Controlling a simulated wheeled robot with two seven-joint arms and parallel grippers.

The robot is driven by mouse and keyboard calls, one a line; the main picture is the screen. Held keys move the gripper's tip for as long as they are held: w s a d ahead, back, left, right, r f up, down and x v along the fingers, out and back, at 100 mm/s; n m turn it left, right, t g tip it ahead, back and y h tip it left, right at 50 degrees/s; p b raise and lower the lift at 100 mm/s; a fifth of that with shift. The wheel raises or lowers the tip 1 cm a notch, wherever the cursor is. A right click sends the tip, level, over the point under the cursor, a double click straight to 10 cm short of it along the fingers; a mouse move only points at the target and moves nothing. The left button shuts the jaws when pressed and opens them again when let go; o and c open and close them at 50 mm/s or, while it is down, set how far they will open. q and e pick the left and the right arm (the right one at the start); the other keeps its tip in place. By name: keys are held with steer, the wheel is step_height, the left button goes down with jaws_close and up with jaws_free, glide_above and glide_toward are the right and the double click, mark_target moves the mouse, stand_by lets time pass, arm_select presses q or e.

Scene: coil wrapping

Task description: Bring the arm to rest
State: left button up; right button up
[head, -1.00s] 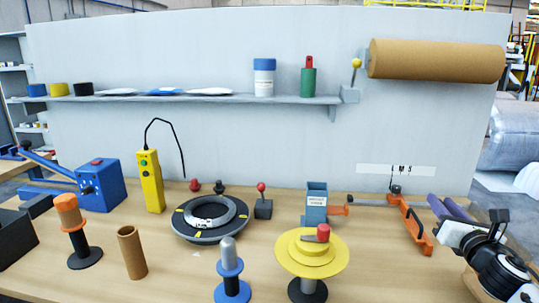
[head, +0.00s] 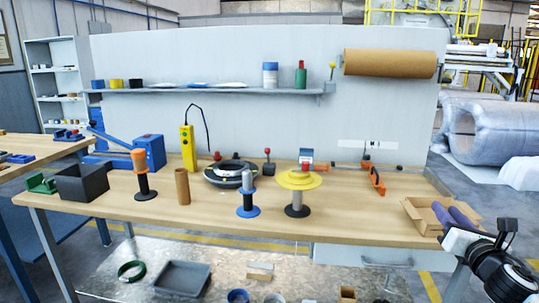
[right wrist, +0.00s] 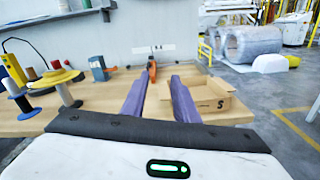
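My right arm comes in at the lower right of the head view. Its gripper (head: 446,208) has two purple fingers, which look up over the right end of the workbench (head: 330,228). In the right wrist view the gripper (right wrist: 160,78) is open, with its fingers apart and nothing held between them. An open cardboard box (right wrist: 213,99) stands just right of the fingers in that view; in the head view the box (head: 418,217) is partly behind them. My left gripper is not in view.
The bench holds a black ring (head: 222,181), a yellow-disc spool stand (head: 299,180), a blue-based stand (head: 247,200), a cardboard tube (head: 183,187), a yellow control box (head: 188,147) and an orange tool (head: 378,181). A grey tray (head: 182,277) lies on the lower shelf. Open floor lies right of the bench.

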steer(key=s+a+f+m+g+y, duration=0.1)
steer(key=s+a+f+m, duration=0.35)
steer(key=f, duration=0.35)
steer(key=s+a+f+m+g+y, duration=0.1)
steer(key=s+a+f+m+g, duration=0.15)
steer(key=a+f, duration=0.4)
steer(key=s+a+f+m+g+y, duration=0.1)
steer(key=s+a+f+m, duration=0.25)
steer(key=f, duration=0.55)
steer(key=s+a+f+m+g, duration=0.1)
steer(key=s+a+f+m, duration=0.3)
steer(key=s, duration=0.5)
steer(key=s+a+f+m+g+y, duration=0.1)
steer(key=s+a+f+m+g, duration=0.1)
steer(key=s+a+f+m, duration=0.2)
steer(key=s+a+f+m+g+y, duration=0.1)
steer(key=s+a+f+m, duration=0.3)
steer(key=s+f+m, duration=0.3)
steer(key=s+m, duration=0.4)
steer(key=s, duration=0.2)
steer(key=shift+s+a, duration=0.15)
steer(key=shift+s, duration=0.25)
steer(key=shift+o, duration=0.5)
steer(key=shift+g, duration=0.25)
